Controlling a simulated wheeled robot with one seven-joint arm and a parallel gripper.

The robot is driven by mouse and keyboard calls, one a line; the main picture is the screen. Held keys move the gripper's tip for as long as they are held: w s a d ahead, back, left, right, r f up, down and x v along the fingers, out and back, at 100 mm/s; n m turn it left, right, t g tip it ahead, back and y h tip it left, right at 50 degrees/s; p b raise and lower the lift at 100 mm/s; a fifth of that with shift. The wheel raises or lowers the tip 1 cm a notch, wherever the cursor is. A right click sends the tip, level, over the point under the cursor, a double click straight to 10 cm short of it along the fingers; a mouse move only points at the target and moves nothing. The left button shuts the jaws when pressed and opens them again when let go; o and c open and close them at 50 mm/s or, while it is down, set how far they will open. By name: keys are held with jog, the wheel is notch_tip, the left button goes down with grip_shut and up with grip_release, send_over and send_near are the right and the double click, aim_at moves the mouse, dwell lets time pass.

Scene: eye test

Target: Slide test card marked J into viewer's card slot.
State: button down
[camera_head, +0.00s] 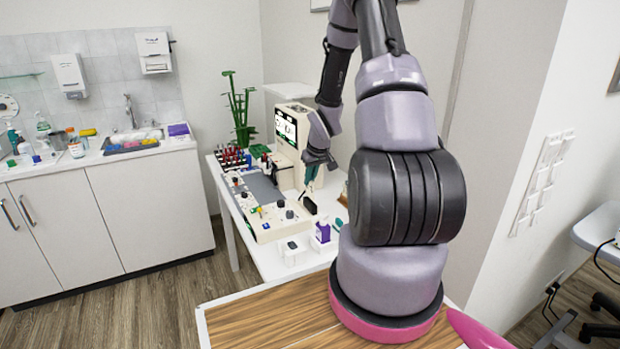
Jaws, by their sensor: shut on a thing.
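The viewer looks to be the cream machine (283,176) on the white table, with a lit screen (286,128) on its upright part and a flat control deck (262,222) in front. Its card slot cannot be made out. My gripper (309,184) points down beside the right side of the machine, above the table. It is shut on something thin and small. I cannot tell from this view whether that is the test card, and no letter J can be read. My arm hides part of the table's right side.
A purple-and-white box (322,232) and a small white block (293,251) stand near the front. A dark rounded object (310,205) is just below my gripper. The sink counter (100,158) is at the left.

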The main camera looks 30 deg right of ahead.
aim_at(310, 191)
jog(key=shift+f, duration=0.4)
jog(key=shift+f, duration=0.25)
jog(key=shift+f, duration=1.8)
jog(key=c, duration=0.9)
grip_release()
